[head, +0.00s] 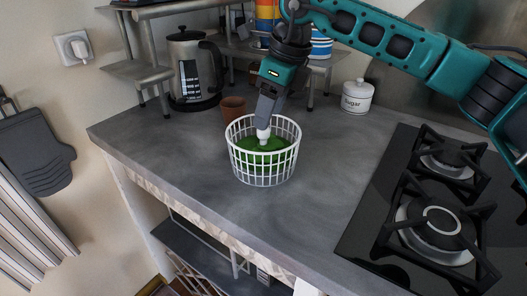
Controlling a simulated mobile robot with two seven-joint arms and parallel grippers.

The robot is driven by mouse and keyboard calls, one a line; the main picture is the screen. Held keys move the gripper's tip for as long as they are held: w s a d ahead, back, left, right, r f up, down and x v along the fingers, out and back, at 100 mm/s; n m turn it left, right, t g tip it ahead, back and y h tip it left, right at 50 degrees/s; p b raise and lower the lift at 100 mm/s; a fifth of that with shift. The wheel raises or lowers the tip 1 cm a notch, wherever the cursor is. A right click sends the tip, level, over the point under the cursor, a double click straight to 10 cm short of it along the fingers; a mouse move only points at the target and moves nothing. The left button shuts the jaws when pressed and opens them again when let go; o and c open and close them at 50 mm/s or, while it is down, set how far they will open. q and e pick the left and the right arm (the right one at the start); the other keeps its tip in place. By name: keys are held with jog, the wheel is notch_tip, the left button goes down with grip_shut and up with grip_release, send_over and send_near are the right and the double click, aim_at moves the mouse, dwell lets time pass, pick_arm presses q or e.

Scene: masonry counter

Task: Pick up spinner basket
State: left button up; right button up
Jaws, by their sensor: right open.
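The spinner basket (247,168) is a white, round, open-topped basket with slatted walls. It stands upright on the grey counter (170,139) and has green contents (275,157) in it. My right gripper (266,118) comes down from above into the basket's opening, near its middle. A small white piece (263,133) shows right at the fingertips, and I cannot tell what it belongs to. The gripper is open, and the gap between its fingers is hard to see from this angle. My left gripper is not in view.
A black gas hob (372,217) lies to the right. A white sugar jar (357,97), a small brown pot (233,108) and a steel kettle (191,70) stand behind, near a metal shelf (136,69). The counter's front edge is close, with bare counter left of the basket.

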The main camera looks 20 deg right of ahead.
aim_at(261, 136)
jog(key=x, duration=0.7)
jog(key=shift+w+f, duration=0.25)
jog(key=shift+c, duration=0.2)
grip_shut()
